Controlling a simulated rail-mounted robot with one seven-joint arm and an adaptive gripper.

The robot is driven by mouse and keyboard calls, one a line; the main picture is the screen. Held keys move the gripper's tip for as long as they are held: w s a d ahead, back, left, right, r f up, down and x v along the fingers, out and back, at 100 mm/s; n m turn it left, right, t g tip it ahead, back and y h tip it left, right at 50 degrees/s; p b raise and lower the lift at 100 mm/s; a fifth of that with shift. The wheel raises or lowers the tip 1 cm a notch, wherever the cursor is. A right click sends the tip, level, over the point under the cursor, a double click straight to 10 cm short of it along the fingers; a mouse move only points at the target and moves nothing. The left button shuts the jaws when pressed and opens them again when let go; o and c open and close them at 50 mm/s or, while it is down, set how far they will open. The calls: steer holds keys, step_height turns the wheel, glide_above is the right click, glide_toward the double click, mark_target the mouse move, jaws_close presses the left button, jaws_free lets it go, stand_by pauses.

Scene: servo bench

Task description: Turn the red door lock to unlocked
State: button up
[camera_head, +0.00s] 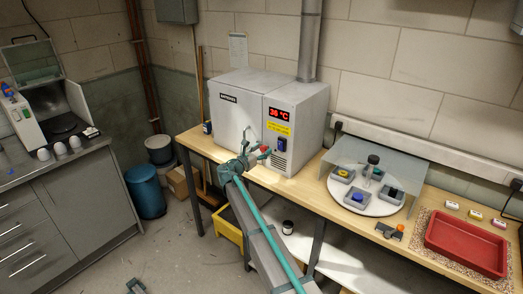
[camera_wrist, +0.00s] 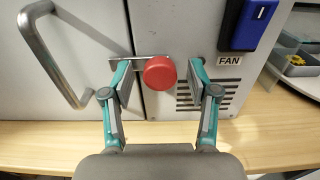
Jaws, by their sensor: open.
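The red door lock (camera_wrist: 160,73) is a round red knob at the seam between the oven's door and its side panel in the wrist view. A thin metal bar extends level from the knob to the left, across the seam. My gripper (camera_wrist: 159,70) is open, with one finger on each side of the knob. Gaps show between the knob and both fingers. In the head view my gripper (camera_head: 246,158) is at the oven's front, and the red lock (camera_head: 265,149) shows just right of it, small and partly covered.
The grey oven (camera_head: 237,110) stands on a wooden bench. Its door handle (camera_wrist: 52,55) is left of my gripper. A blue switch (camera_wrist: 248,24) marked FAN is close on the right. A round white tray (camera_head: 343,187) with small bins stands further right.

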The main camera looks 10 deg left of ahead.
jaws_close()
stand_by(0.3)
